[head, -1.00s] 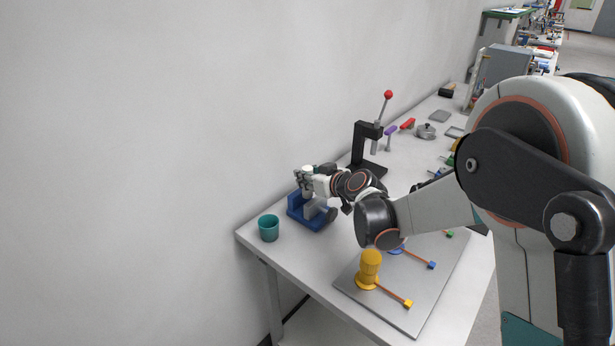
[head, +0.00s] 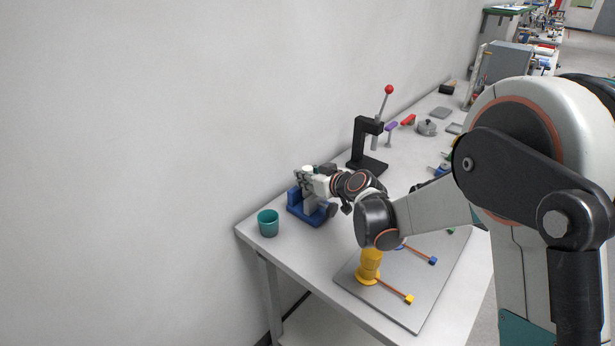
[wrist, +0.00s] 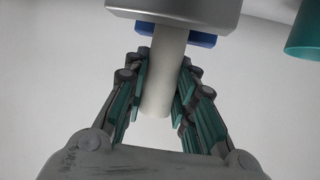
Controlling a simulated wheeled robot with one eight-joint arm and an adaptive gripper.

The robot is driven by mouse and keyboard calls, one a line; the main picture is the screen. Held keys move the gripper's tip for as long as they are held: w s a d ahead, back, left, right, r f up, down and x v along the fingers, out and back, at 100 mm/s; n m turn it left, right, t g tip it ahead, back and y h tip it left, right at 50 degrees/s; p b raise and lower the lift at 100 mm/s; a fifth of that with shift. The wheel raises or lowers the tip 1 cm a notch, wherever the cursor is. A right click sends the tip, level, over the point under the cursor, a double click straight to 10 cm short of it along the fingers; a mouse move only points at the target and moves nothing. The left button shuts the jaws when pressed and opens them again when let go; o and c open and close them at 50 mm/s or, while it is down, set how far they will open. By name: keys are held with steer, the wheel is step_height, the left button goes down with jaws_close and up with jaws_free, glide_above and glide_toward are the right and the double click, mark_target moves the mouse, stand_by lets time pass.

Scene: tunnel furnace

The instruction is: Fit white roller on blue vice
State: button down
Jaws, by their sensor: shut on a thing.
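The blue vice (head: 296,208) stands at the far left corner of the table, by the wall. In the wrist view, blue parts of the vice (wrist: 203,40) show on both sides, behind a wide pale cylinder. My gripper (head: 308,182) is over the vice in the head view. In the wrist view, my gripper (wrist: 160,95) has its fingers on both sides of the pale shaft of the white roller (wrist: 163,70), shut on it. The shaft runs up to the wide cylinder. I cannot tell whether the roller is seated in the vice.
A teal cup (head: 268,224) stands left of the vice, near the table edge. A black press with a red-knobbed lever (head: 362,145) stands behind. A grey plate (head: 400,308) with a yellow stacked piece (head: 370,264) lies in front. The wall is close behind.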

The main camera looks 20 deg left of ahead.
steer(key=shift+f+b, duration=0.6)
steer(key=shift+f, duration=0.2)
steer(key=c, duration=0.8)
jaws_free()
steer(key=shift+c, duration=0.2)
steer(key=shift+r, duration=0.15)
steer(key=shift+r+p, duration=3)
steer(key=shift+r, duration=1.85)
